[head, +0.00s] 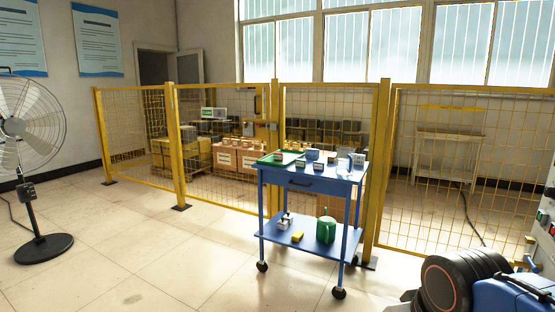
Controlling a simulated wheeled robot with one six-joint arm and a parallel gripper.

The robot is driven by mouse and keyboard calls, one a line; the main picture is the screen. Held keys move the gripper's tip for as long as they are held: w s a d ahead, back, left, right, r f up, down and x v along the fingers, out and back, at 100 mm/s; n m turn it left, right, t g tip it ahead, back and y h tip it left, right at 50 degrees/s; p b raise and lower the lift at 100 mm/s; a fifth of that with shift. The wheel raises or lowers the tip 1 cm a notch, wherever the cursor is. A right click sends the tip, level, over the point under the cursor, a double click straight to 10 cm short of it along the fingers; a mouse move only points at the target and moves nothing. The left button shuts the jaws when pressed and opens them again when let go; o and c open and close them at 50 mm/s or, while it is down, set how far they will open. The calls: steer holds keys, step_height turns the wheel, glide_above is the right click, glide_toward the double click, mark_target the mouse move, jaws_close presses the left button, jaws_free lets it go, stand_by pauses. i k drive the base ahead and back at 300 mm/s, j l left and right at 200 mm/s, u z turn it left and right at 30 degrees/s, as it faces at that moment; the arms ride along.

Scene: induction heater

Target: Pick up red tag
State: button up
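I cannot make out a red tag for certain. A blue wheeled cart (308,183) stands right of the middle, in front of the yellow fence. On its top lie a green tray (268,160) at the left and several small items with white label cards. A small reddish spot shows near the tray, too small to identify. On the lower shelf are a green can (326,228), a yellow item (297,236) and a small grey-white item (285,221). My gripper is not in view.
A yellow mesh fence (224,150) runs behind the cart, with boxes (235,160) beyond it. A standing fan (42,245) is at the left. Tiled floor is clear between fan and cart. A black rounded body and a blue shape fill the lower right; I cannot tell what they are.

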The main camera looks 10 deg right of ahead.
mark_target(276, 156)
steer(key=i, duration=1.15)
